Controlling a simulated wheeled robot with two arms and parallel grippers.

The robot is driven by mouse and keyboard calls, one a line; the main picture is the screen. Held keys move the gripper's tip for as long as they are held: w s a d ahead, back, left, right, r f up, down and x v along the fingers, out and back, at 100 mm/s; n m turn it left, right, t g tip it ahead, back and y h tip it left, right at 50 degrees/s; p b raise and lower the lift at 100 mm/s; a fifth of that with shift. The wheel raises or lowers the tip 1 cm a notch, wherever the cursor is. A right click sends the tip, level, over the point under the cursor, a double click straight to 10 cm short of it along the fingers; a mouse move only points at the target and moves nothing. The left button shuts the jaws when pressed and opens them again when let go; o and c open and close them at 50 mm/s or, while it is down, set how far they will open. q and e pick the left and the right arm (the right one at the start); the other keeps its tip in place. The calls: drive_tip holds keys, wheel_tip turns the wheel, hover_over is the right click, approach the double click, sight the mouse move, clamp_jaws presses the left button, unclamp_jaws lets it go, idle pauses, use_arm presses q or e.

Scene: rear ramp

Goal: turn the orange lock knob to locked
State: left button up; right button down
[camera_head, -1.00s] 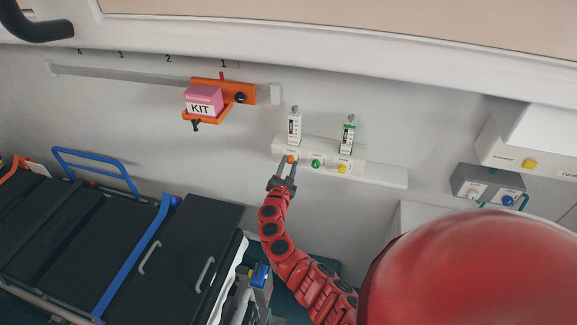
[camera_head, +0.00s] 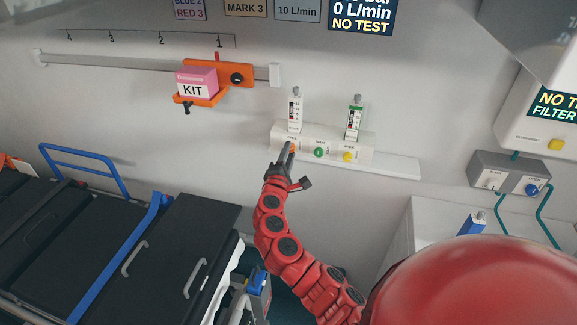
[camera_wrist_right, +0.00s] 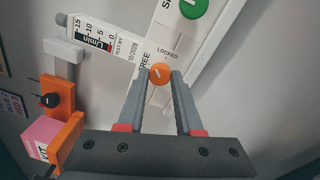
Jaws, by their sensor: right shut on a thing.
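The orange lock knob (camera_wrist_right: 160,74) sits between the fingertips of my right gripper (camera_wrist_right: 161,76) in the right wrist view. The fingers are shut on it from both sides. The knob has a short white mark on its face. The word FREE is printed left of it and LOCKED above right. In the head view the right gripper (camera_head: 289,155) reaches up to the white panel (camera_head: 364,139), mostly covering the knob (camera_head: 293,148). My left gripper is not in view.
Beside the orange knob, the panel carries a green knob (camera_head: 319,152) and a yellow knob (camera_head: 348,156). Two flow gauges stand above. An orange bracket with a pink KIT box (camera_head: 196,84) hangs on the rail to the left. A black stretcher (camera_head: 160,250) stands below left.

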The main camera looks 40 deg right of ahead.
drive_tip(key=shift+f+m+b, duration=0.15)
drive_tip(key=shift+m+b, duration=4.15)
drive_tip(key=shift+b, duration=1.55)
drive_tip(key=c, duration=0.6)
unclamp_jaws()
